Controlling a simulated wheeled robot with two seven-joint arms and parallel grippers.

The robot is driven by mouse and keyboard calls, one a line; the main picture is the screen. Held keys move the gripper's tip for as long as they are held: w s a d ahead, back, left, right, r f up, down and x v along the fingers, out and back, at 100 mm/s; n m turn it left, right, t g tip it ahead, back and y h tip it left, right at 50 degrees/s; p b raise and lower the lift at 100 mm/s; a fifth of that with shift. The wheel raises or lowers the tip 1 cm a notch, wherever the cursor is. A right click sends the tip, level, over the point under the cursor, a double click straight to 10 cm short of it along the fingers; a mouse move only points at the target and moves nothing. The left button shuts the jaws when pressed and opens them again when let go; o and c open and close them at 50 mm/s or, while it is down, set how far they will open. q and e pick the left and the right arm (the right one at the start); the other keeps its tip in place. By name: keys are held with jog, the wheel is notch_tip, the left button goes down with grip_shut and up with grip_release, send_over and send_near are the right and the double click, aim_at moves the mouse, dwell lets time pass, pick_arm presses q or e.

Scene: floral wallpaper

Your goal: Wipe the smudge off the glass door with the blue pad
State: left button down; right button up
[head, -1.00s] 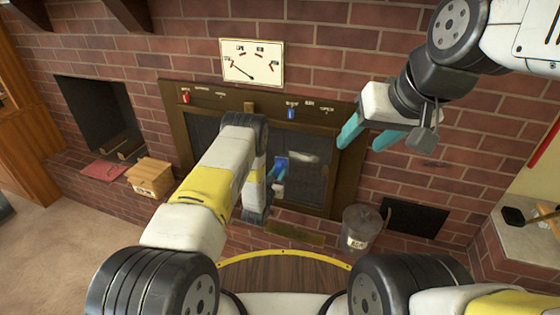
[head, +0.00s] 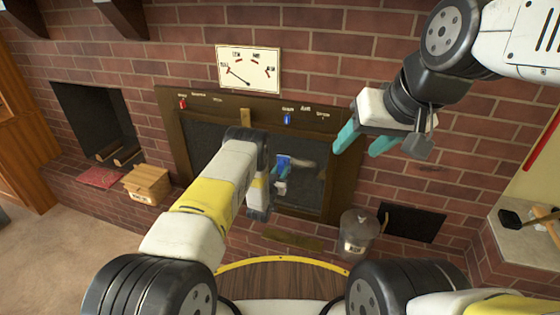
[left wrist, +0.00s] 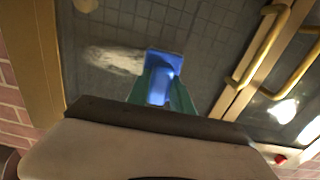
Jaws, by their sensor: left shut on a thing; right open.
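The glass door (head: 225,150) is a dark pane in a brown frame set in the brick wall. A pale, cloudy smudge (head: 303,163) lies on the pane, just right of the blue pad (head: 283,160) in the head view. In the left wrist view the smudge (left wrist: 110,60) is at the left of the blue pad (left wrist: 164,63). My left gripper (left wrist: 161,90) is shut on the pad, its teal fingers on either side. I cannot tell whether the pad touches the glass. My right gripper (head: 357,151) is open and empty, right of the door.
A gauge board (head: 248,68) hangs above the door. A bucket (head: 359,232) stands below at the right, a wooden box (head: 147,183) at the left on the brick ledge. Brass handles (left wrist: 262,45) stick out from the door at the right in the left wrist view.

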pick_arm(q)
jog(key=shift+x, duration=0.95)
dwell(0.5)
jog(key=shift+d, duration=0.1)
jog(key=shift+s+d, duration=0.35)
jog(key=shift+d, duration=0.45)
jog(key=shift+s+d, duration=0.35)
jog(key=shift+d, duration=0.45)
jog(key=shift+s+d, duration=0.2)
jog(key=shift+d, duration=0.7)
jog(key=shift+s+d, duration=0.2)
jog(key=shift+d, duration=0.65)
jog(key=shift+s+d, duration=0.35)
jog(key=shift+d, duration=0.75)
jog(key=shift+s+d, duration=0.4)
jog(key=shift+d, duration=0.75)
jog(key=shift+s+d, duration=0.35)
jog(key=shift+d, duration=0.75)
jog(key=shift+w+a, duration=0.2)
jog(key=shift+a, duration=0.7)
jog(key=shift+w+a, duration=0.25)
jog(key=shift+a, duration=0.65)
jog(key=shift+w+a, duration=0.25)
jog(key=shift+a, duration=0.35)
jog(key=shift+w+a, duration=0.25)
jog(key=shift+a, duration=0.35)
jog(key=shift+w+a, duration=0.25)
jog(key=shift+a, duration=0.35)
